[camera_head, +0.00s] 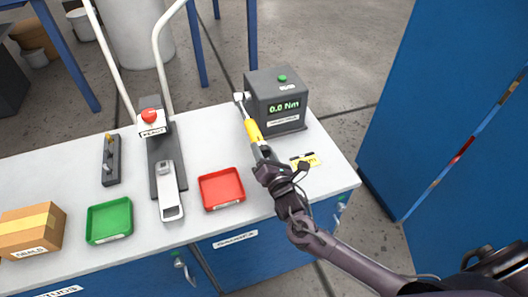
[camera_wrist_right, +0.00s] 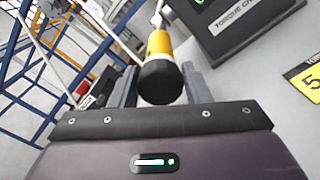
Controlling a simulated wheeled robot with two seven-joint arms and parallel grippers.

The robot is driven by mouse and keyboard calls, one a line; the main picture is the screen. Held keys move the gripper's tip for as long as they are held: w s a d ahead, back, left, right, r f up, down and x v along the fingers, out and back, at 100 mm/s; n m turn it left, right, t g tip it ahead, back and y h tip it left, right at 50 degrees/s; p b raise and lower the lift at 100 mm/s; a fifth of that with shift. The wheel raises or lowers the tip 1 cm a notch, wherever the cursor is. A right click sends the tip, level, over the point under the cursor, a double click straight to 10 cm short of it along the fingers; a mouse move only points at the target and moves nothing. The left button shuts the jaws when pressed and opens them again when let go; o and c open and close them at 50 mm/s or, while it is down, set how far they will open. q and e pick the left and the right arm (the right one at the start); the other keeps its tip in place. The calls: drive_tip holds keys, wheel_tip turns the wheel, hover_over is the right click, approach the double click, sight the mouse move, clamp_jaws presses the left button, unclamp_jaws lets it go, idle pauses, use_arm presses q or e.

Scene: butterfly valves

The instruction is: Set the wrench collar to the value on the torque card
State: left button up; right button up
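The torque wrench (camera_head: 252,130) has a yellow grip, a black end and a metal head beside the torque checker. The dark grey checker (camera_head: 268,92) has a green display reading 0.0 Nm; its label shows in the right wrist view (camera_wrist_right: 240,32). The yellow torque card (camera_head: 306,160) lies right of my right gripper; a "5" shows on its cut-off part (camera_wrist_right: 306,80). My right gripper (camera_head: 262,152) is at the wrench's near end. Its fingers stand either side of the handle (camera_wrist_right: 160,75); whether they press on it I cannot tell. My left gripper is out of view.
A red tray (camera_head: 222,203), a green tray (camera_head: 88,233) and a cardboard box (camera_head: 32,250) stand along the bench's front. A fixture with a red button (camera_head: 149,116) stands behind them. A blue cabinet (camera_head: 430,110) is at the right.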

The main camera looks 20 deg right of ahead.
drive_tip(key=c, duration=0.5)
